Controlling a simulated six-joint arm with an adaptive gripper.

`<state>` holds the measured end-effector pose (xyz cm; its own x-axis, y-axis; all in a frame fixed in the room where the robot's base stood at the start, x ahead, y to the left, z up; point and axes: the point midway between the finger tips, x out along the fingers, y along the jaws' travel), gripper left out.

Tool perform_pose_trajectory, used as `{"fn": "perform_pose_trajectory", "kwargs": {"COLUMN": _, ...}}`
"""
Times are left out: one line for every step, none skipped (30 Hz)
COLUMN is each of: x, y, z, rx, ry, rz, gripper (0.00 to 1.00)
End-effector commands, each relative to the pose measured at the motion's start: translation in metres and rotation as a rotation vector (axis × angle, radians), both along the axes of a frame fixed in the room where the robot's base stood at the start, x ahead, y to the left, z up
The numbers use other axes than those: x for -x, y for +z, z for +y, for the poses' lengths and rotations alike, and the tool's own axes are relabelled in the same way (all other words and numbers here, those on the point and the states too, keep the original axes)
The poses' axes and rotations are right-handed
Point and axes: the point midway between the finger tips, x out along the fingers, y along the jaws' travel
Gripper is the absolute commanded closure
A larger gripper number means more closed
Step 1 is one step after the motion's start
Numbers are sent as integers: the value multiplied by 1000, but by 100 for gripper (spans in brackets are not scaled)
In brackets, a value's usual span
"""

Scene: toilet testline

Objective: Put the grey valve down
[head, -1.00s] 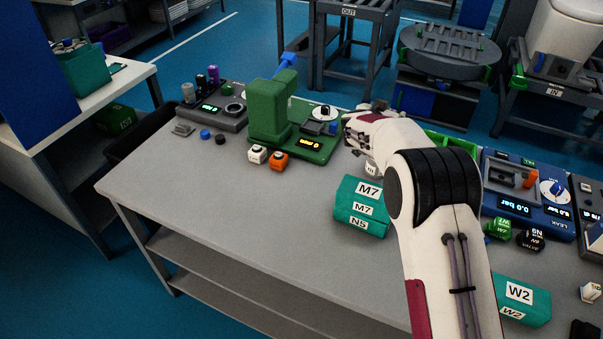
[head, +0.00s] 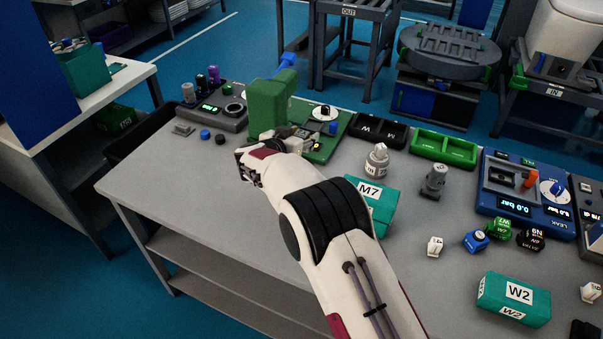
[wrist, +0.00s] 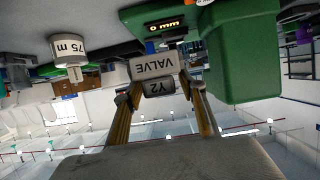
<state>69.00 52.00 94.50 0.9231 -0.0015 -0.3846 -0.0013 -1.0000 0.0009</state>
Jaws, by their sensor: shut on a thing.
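The grey valve, a block lettered VALVE and Y2 (wrist: 153,69), is between the two fingers of my gripper (wrist: 158,98) in the wrist view, which is upside down. My gripper is shut on it. The green station (head: 268,106) with its lit 0 mm display stands close by; its display (wrist: 164,25) and green body also show in the wrist view. In the head view my wrist covers the station's front left, and I cannot make out the valve clearly there. I cannot tell whether the valve touches anything below it.
A pale 75 m weight (head: 376,162), a grey fitting (head: 434,181) and a teal M7 box (head: 381,208) stand to the right. A black tray (head: 379,132) and a green tray (head: 443,149) lie behind. The table's front left (head: 170,185) is clear.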

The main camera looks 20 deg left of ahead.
Motion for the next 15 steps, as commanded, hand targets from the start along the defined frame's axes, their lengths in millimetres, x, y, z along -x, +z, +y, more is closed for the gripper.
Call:
{"fn": "perform_pose_trajectory", "kwargs": {"x": 0, "y": 1, "z": 1, "rx": -1, "ry": 0, "rz": -1, "gripper": 84}}
{"fn": "perform_pose_trajectory", "kwargs": {"x": 0, "y": 1, "z": 0, "rx": -1, "ry": 0, "rz": -1, "gripper": 84}}
{"fn": "perform_pose_trajectory", "kwargs": {"x": 0, "y": 1, "z": 0, "rx": -1, "ry": 0, "rz": -1, "gripper": 84}}
{"fn": "perform_pose_trajectory", "kwargs": {"x": 0, "y": 1, "z": 0, "rx": -1, "ry": 0, "rz": -1, "gripper": 84}}
{"fn": "perform_pose_trajectory", "kwargs": {"x": 0, "y": 1, "z": 0, "rx": -1, "ry": 0, "rz": -1, "gripper": 84}}
{"fn": "perform_pose_trajectory", "kwargs": {"x": 0, "y": 1, "z": 0, "rx": -1, "ry": 0, "rz": -1, "gripper": 84}}
{"fn": "perform_pose_trajectory", "kwargs": {"x": 0, "y": 1, "z": 0, "rx": -1, "ry": 0, "rz": -1, "gripper": 84}}
{"fn": "perform_pose_trajectory", "kwargs": {"x": 0, "y": 0, "z": 0, "rx": -1, "ry": 0, "rz": -1, "gripper": 84}}
{"fn": "perform_pose_trajectory", "kwargs": {"x": 0, "y": 0, "z": 0, "rx": 0, "ry": 0, "rz": -1, "gripper": 84}}
{"fn": "perform_pose_trajectory", "kwargs": {"x": 0, "y": -1, "z": 0, "rx": 0, "ry": 0, "rz": -1, "gripper": 84}}
{"fn": "perform_pose_trajectory", "kwargs": {"x": 0, "y": -2, "z": 0, "rx": 0, "ry": 0, "rz": -1, "gripper": 84}}
{"fn": "perform_pose_trajectory", "kwargs": {"x": 0, "y": -4, "z": 0, "rx": 0, "ry": 0, "rz": 0, "gripper": 84}}
{"fn": "perform_pose_trajectory", "kwargs": {"x": 0, "y": -6, "z": 0, "rx": 0, "ry": 0, "rz": 0, "gripper": 84}}
{"fn": "perform_pose_trajectory", "kwargs": {"x": 0, "y": -8, "z": 0, "rx": 0, "ry": 0, "rz": 0, "gripper": 84}}
{"fn": "perform_pose_trajectory", "kwargs": {"x": 0, "y": -12, "z": 0, "rx": 1, "ry": -1, "rz": 0, "gripper": 84}}
